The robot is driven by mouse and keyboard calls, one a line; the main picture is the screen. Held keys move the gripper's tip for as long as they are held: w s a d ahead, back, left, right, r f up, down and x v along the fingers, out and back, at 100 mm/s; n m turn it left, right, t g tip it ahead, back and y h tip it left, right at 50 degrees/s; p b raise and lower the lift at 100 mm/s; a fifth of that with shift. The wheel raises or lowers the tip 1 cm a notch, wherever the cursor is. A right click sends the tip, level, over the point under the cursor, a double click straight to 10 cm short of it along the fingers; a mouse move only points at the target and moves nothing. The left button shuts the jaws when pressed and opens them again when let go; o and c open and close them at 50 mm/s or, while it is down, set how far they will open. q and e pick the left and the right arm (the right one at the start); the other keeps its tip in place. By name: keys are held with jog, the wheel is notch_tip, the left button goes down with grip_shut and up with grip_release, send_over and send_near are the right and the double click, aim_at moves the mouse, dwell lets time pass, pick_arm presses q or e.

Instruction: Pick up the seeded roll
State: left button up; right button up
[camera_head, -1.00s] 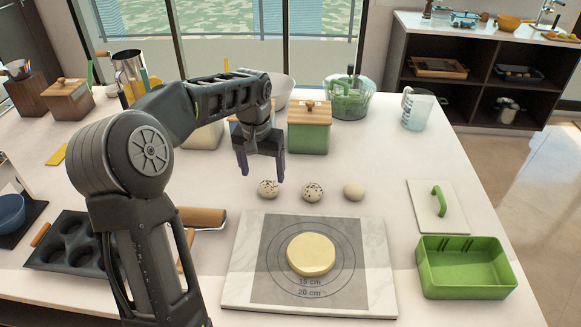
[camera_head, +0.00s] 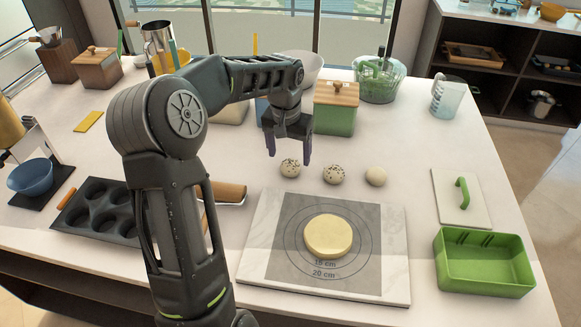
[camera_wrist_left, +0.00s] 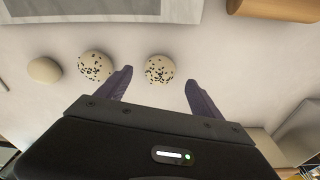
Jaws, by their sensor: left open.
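Three small round rolls stand in a row on the white counter behind the pastry board. The left roll (camera_head: 291,168) and the middle roll (camera_head: 334,174) have dark seeds, and the right one (camera_head: 376,176) is plain. My left gripper (camera_head: 289,160) is open and points down above and just behind the left seeded roll. In the left wrist view, that seeded roll (camera_wrist_left: 159,69) lies between and just beyond the two fingertips, apart from both. The middle seeded roll (camera_wrist_left: 95,66) is outside the left finger there. My right gripper is not in view.
The marble board (camera_head: 393,250) with a yellow dough disc (camera_head: 328,236) lies in front of the rolls. A green open box (camera_head: 486,264) and a white lid (camera_head: 459,199) are to the right. A green canister (camera_head: 336,110) stands close behind the gripper.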

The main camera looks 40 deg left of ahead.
aim_at(290, 162)
pick_arm(q)
jog(key=shift+f, duration=0.1)
jog(key=shift+f+p, duration=0.25)
jog(key=shift+p, duration=0.05)
jog(key=f, duration=0.1)
jog(key=f+p, duration=0.1)
jog(key=f, duration=0.1)
jog(key=shift+w+a+f, duration=0.1)
jog(key=shift+w+f, duration=0.2)
jog(key=shift+w, duration=0.05)
jog(key=shift+f, duration=0.45)
jog(key=shift+c, duration=0.5)
jog(key=c, duration=1.3)
